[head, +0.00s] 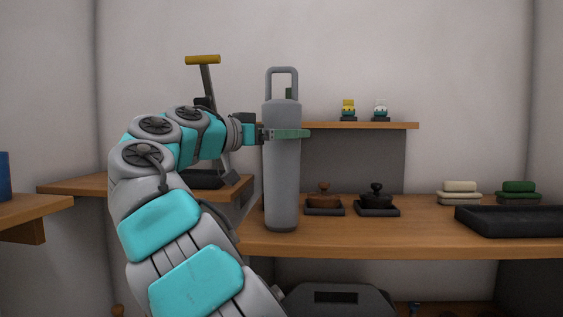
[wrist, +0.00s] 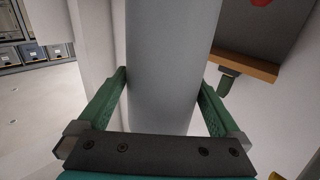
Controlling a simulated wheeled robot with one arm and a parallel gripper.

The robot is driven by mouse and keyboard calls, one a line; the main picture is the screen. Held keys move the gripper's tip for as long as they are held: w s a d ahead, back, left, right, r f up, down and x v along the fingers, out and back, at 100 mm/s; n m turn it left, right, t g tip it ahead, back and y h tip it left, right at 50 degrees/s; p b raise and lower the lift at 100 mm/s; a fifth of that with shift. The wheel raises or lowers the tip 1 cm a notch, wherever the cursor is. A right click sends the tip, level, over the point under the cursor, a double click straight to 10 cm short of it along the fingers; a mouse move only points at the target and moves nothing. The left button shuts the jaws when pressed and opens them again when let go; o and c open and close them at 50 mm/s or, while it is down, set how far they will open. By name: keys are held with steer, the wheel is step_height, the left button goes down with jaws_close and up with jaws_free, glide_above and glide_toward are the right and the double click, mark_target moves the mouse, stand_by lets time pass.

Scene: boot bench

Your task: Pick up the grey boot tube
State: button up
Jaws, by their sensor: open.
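The grey boot tube (head: 282,175) is a tall cylinder with a loop handle on top. It stands upright near the front edge of the wooden bench (head: 400,237) in the head view. My gripper (head: 290,134) is at its upper body, reaching in level from the left. In the wrist view the tube (wrist: 172,60) fills the middle, between the two green fingers of my gripper (wrist: 162,100). The fingers are open, one on each side of the tube. I cannot tell whether either finger touches it. The far side of the tube is hidden.
Brown (head: 324,199) and black (head: 376,200) knobbed items on small trays stand right of the tube. A black tray (head: 510,221) is farther right. A narrow shelf (head: 365,125) runs behind. A yellow-handled device (head: 204,80) stands left, behind my arm.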

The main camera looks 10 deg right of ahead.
steer(key=x, duration=0.2)
steer(key=shift+w+d, duration=0.1)
steer(key=shift+d, duration=0.15)
jaws_close()
stand_by(0.6)
